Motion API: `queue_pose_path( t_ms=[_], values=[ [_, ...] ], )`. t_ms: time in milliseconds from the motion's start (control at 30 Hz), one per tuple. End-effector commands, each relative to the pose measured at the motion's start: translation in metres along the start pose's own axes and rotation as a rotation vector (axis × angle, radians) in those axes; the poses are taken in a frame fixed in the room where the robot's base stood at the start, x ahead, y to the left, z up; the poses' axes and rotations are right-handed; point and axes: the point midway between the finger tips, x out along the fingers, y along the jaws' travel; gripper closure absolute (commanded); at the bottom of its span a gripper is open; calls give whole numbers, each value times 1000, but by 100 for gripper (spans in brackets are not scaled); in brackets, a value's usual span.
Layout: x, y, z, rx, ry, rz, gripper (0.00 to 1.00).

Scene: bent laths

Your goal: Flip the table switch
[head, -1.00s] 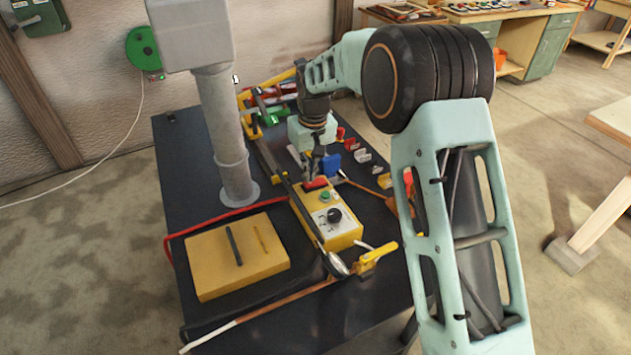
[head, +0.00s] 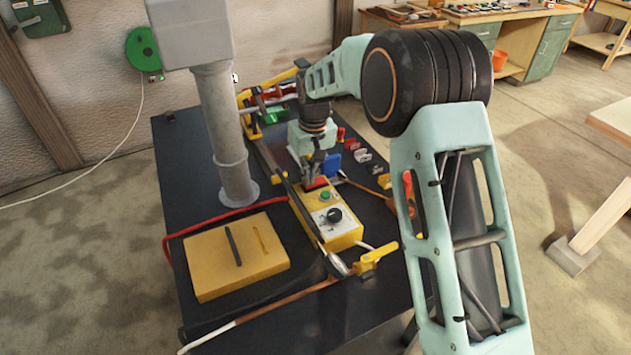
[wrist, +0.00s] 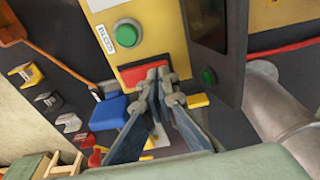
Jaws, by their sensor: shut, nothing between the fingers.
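The yellow switch box (head: 345,232) stands on the dark table, with a red switch (head: 317,183) at its far end, a green button and a black knob (head: 334,215) on top. In the wrist view the red switch (wrist: 143,74) lies at the fingertips, partly covered by them, below the green button (wrist: 125,35). My gripper (head: 311,181) is shut and empty, pointing down over the red switch; its closed tips (wrist: 161,80) show in the wrist view. I cannot tell whether they touch the switch, nor which way the switch is tipped.
A blue block (head: 331,165) sits close to my gripper's right. A grey post (head: 226,140) and a yellow board (head: 236,257) stand left of the box. A long dark lath (head: 300,208) runs along the box's left side. A yellow clamp (head: 375,257) is at the table's near edge.

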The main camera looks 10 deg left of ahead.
Motion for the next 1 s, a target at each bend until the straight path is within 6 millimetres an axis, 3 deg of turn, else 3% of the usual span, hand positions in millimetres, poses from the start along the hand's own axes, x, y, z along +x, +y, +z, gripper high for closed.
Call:
queue_pose_path(
  t_ms=[333,1000],
  values=[
    [-3,0,0,0,0,0,100],
    [-56,0,-8,0,0,0,100]
  ],
)
